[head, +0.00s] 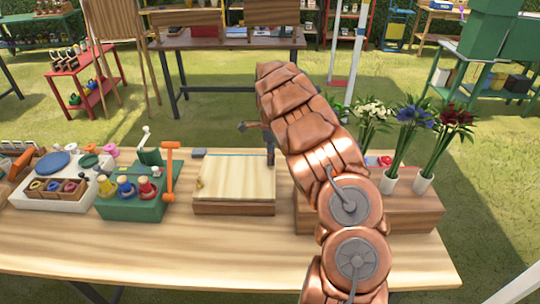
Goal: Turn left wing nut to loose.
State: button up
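A pale wooden block with a flat top board (235,180) lies on the table and looks like a press. A small brownish bit (199,184) at its left edge may be the left wing nut, but it is too small to tell. My gripper (261,142) shows as dark grey parts over the block's back right corner, partly hidden behind my copper arm. It is apart from the left edge. I cannot tell whether it is open, or whether anything is in it.
A green box (140,206) with coloured knobs and an orange lever (169,172) stands left of the block. Farther left is a white box (62,197) with rings. White vases with flowers (422,183) stand on a wooden box at right. The table's front strip is clear.

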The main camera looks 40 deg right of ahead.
jog(key=shift+f, duration=1.05)
jog(key=c, duration=1.2)
jog(key=shift+o, duration=0.2)
